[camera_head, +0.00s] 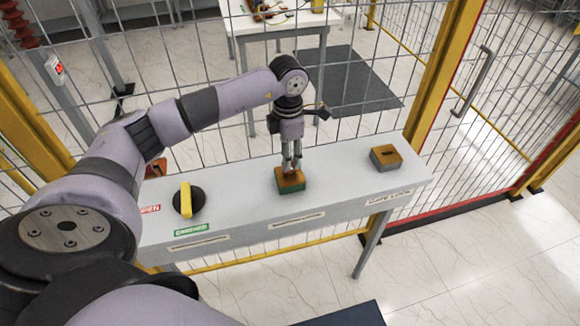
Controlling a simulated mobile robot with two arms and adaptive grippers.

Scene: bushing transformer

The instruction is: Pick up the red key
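No red key can be made out; the spot between the fingertips is too small to read. A second orange-brown block with a dark slot (386,157) stands to the right, by the words "GATE LOCK". My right gripper is not in view.
The grey panel table (340,178) also bears a yellow switch handle (186,199) on a black disc, with red and green labels beside it. A wire fence (225,95) with yellow posts stands directly behind. A reddish part (155,168) is partly hidden by my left arm.

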